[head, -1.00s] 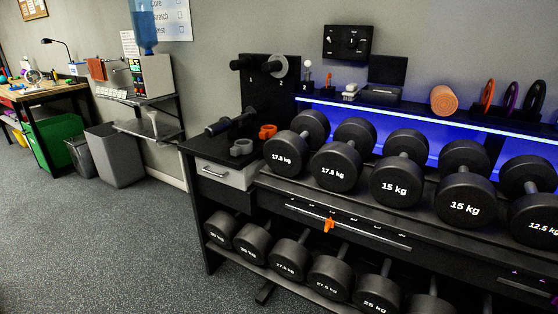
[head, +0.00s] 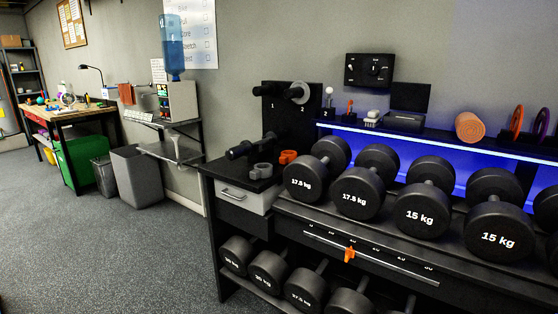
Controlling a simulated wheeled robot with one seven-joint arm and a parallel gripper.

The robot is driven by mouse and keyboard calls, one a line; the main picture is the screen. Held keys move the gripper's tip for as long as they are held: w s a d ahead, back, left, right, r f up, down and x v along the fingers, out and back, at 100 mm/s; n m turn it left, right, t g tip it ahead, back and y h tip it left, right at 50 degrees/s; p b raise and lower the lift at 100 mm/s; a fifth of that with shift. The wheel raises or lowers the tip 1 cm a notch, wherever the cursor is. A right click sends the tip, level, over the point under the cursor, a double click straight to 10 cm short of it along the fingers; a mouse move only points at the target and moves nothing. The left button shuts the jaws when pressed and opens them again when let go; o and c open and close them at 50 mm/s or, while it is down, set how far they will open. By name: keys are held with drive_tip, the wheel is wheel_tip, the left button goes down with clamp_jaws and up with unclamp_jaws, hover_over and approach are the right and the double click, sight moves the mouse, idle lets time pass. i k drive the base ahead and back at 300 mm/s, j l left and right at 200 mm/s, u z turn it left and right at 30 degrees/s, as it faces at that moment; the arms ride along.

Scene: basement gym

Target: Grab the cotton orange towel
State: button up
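A reddish-orange cloth (head: 126,94) that looks like a hanging towel is on the left, by the wall near the water dispenser. It is small and far off, and what it hangs from is unclear. An orange roll (head: 469,126) lies on the shelf above the dumbbells at the right; I cannot tell whether it is a rolled towel or a foam roller. My gripper is not in view.
A dumbbell rack (head: 370,235) fills the right. A water dispenser (head: 178,98) stands at the wall, with a grey bin (head: 137,177) and a green bin (head: 82,163) left of it. A workbench (head: 60,113) stands farther left. The grey floor (head: 110,255) at left is clear.

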sight(469, 128)
drive_tip(key=i+z, duration=0.45)
drive_tip(key=z, duration=0.25)
drive_tip(key=i+u, duration=0.1)
drive_tip(key=u, duration=1)
